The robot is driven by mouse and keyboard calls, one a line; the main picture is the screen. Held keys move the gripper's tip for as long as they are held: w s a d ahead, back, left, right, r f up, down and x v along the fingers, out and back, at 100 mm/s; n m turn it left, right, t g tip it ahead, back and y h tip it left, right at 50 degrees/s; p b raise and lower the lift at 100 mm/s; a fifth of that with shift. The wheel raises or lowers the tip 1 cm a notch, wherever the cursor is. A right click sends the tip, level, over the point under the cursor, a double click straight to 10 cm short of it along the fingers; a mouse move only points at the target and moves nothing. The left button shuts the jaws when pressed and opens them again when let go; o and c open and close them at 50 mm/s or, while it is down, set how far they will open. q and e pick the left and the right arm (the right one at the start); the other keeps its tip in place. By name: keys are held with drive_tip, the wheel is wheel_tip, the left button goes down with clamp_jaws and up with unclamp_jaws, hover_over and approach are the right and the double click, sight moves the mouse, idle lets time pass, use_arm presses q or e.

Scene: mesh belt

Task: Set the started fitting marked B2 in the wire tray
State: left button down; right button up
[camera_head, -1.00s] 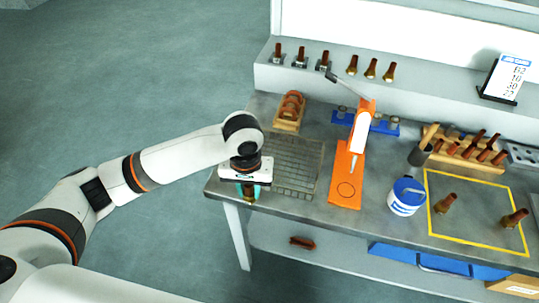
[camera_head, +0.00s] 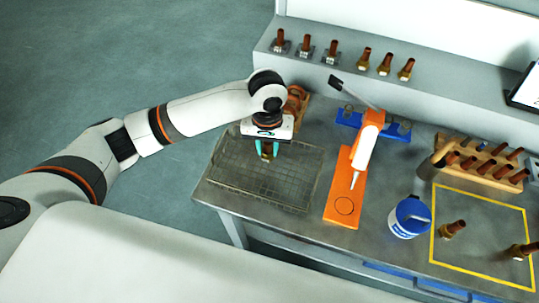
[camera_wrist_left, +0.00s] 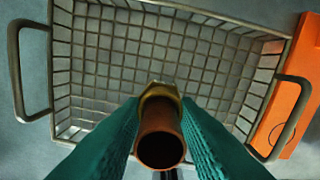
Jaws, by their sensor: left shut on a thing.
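My left gripper (camera_head: 267,153) points down over the wire tray (camera_head: 295,183), near its back edge in the head view. Its teal fingers are shut on a fitting (camera_wrist_left: 160,118), a copper tube with a brass hex end, which shows only as a small piece in the head view (camera_head: 266,149). In the left wrist view the tube's open end faces the camera, and the tray's mesh floor (camera_wrist_left: 105,50) spreads beyond it with no other fitting on it. No mark can be read on the fitting. Its height above the mesh is hard to tell. My right gripper is not in view.
Right of the tray stands an orange press-like stand (camera_head: 350,190), then a blue-and-white tub (camera_head: 409,217). A wooden rack (camera_head: 478,160) of fittings and a yellow-outlined area with two fittings (camera_head: 452,229) lie farther right. Several fittings stand on the back ledge (camera_head: 330,48).

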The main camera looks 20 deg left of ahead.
use_arm(q)
drive_tip(key=f, duration=0.3)
drive_tip(key=shift+s+a, duration=0.1)
drive_tip(key=shift+s, duration=0.25)
drive_tip(key=f, duration=0.2)
drive_tip(key=f+p, duration=0.1)
drive_tip(key=shift+w, duration=0.25)
drive_tip(key=shift+f, duration=0.15)
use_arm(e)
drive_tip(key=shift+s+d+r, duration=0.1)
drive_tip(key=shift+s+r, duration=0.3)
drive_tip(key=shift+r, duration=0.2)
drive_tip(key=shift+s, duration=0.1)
use_arm(q)
drive_tip(key=c, duration=1.1)
unclamp_jaws()
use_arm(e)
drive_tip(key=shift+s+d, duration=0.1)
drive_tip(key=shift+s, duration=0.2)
use_arm(q)
wheel_tip(320, 180, up, 12)
drive_tip(key=shift+r+b, duration=0.1)
drive_tip(key=shift+b, duration=1.1)
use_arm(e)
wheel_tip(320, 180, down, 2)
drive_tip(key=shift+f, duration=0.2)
